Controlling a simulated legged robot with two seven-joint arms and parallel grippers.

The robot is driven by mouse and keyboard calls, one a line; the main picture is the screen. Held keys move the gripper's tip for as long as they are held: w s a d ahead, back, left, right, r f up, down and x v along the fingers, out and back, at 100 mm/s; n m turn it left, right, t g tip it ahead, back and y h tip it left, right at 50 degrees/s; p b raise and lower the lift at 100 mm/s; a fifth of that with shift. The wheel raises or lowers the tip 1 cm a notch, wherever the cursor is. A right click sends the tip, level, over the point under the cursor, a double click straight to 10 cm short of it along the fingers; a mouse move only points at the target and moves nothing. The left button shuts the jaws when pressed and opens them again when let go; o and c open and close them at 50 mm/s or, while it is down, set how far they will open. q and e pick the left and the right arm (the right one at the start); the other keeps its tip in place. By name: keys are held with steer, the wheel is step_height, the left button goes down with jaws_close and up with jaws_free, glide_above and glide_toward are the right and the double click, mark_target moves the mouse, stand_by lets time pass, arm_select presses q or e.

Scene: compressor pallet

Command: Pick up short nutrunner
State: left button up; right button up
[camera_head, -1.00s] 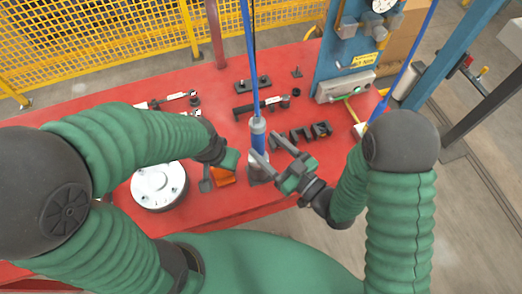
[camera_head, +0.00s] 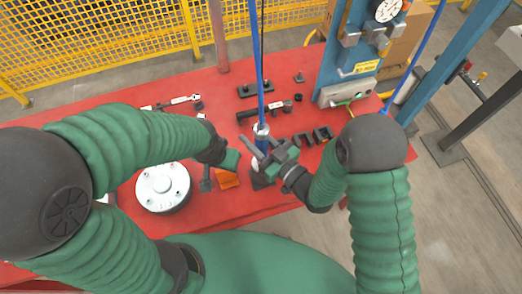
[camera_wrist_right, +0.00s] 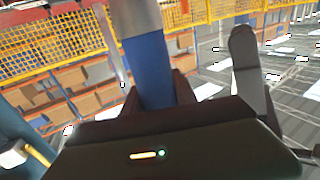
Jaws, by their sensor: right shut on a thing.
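The short nutrunner (camera_head: 262,143) is a blue and silver upright cylinder at the lower end of a blue hose, above the front middle of the red table. My right gripper (camera_head: 262,157) is at its blue body and shut on it. In the right wrist view the nutrunner's blue body (camera_wrist_right: 151,70) with its silver collar rises just ahead of the palm, and one grey finger (camera_wrist_right: 246,75) stands to its right. The nutrunner's lower end is mostly hidden by the gripper. My left gripper (camera_head: 228,163) is left of it, over an orange piece; its finger gap is unclear.
A round white-topped part (camera_head: 162,187) stands on the red table (camera_head: 222,110) at left. Dark brackets (camera_head: 313,135) and a bar tool (camera_head: 262,110) lie behind the right gripper. A blue post (camera_head: 345,65) with a gauge stands at the back right.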

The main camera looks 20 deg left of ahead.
steer(key=shift+c, duration=1.2)
steer(key=shift+d, duration=0.25)
jaws_close()
steer(key=shift+r, duration=0.1)
